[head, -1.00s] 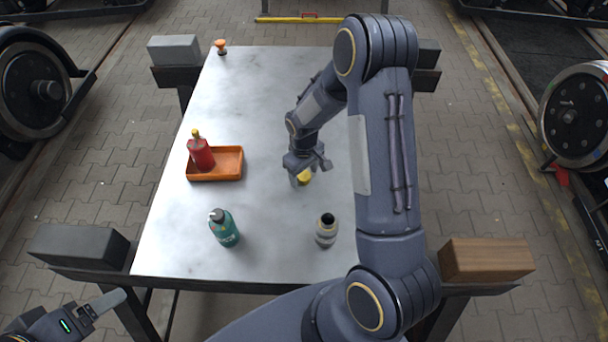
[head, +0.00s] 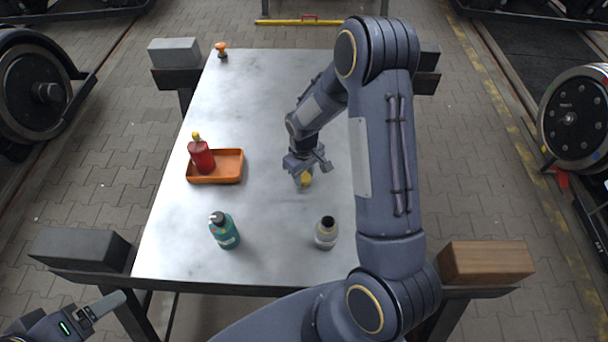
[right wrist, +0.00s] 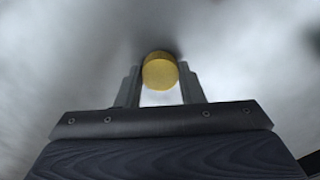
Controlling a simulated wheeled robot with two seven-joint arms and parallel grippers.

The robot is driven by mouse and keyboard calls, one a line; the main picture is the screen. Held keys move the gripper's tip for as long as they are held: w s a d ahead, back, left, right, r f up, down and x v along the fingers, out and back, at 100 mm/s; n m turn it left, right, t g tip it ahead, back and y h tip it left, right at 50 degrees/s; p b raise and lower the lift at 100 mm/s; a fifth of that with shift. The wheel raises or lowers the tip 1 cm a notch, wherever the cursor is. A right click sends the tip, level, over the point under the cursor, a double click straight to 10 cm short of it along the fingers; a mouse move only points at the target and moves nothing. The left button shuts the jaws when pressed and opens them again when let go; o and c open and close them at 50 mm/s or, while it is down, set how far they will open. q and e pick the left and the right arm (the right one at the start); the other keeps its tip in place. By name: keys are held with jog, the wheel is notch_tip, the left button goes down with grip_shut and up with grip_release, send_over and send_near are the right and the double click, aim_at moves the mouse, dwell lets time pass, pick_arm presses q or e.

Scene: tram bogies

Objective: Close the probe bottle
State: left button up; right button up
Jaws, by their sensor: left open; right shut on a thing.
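A grey bottle (head: 326,233) with a dark open mouth stands upright at the near right of the table; I take it for the probe bottle. My right gripper (head: 304,180) is beyond it, low over the table, shut on a yellow cap (head: 305,179). In the right wrist view the yellow cap (right wrist: 160,71) sits between the two fingertips (right wrist: 161,78). Whether the cap touches the table is unclear. My left gripper (head: 102,304) is open and empty at the lower left, off the table.
A teal bottle (head: 224,231) with a dark top stands left of the grey one. A red bottle (head: 201,157) with a yellow top stands in an orange tray (head: 229,178). A small orange-topped item (head: 221,50) is at the far left corner. The table (head: 265,120) is clear between them.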

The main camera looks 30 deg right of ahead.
aim_at(304, 177)
notch_tip(304, 177, up, 3)
jog(key=shift+p, duration=0.85)
jog(key=s+a+r+p, duration=0.4)
jog(key=s+a+r, duration=0.5)
jog(key=s, duration=0.2)
jog(key=shift+r, duration=0.25)
jog(key=shift+w+d, duration=0.1)
jog(key=w+d+f+m+b, duration=0.1)
jog(key=w+f+m+b, duration=0.1)
jog(key=w, duration=0.7)
jog(key=shift+w+f+m+b, duration=0.3)
jog(key=shift+w+f+b, duration=0.1)
jog(key=shift+b, duration=0.15)
